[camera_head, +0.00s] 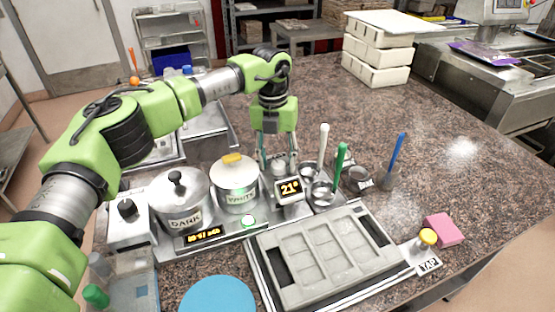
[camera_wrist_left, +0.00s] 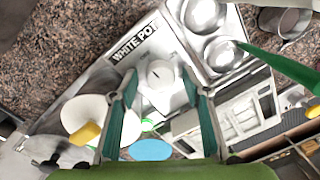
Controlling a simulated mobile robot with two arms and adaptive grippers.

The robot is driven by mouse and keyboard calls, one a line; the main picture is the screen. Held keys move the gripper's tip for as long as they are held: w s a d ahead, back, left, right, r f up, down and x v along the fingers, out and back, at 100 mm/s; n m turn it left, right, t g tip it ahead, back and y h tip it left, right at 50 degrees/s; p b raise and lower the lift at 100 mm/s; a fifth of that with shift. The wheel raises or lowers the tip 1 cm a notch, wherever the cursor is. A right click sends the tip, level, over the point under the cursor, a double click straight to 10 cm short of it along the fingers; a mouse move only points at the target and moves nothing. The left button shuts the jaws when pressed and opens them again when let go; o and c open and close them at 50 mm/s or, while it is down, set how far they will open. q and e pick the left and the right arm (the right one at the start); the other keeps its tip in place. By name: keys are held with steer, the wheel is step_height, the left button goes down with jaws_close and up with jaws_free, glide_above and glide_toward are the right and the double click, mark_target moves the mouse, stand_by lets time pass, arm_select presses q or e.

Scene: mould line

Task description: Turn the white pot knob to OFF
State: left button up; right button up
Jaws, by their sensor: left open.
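The white pot knob (camera_wrist_left: 160,75) is a round white dial with a dark pointer mark, beside a "WHITE POT" label (camera_wrist_left: 135,42) in the left wrist view. My left gripper (camera_wrist_left: 159,84) is open, with a green finger to each side of the knob in that view. I cannot tell whether the fingers touch it. In the head view the left gripper (camera_head: 278,158) points down behind the small display, and its fingers partly hide the knob. The white pot (camera_head: 235,195), with its yellow lid handle, stands left of the gripper. My right gripper is not in view.
The dark pot (camera_head: 180,203) stands left of the white one. Metal cups with white and green (camera_head: 341,160) handled tools stand close on the right. A grey mould (camera_head: 325,255) lies in front.

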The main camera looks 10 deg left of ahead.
mark_target(275, 164)
arm_select(q)
step_height(275, 164, up, 12)
steer(key=shift+a, duration=0.3)
steer(key=shift+f, duration=0.1)
stand_by(0.3)
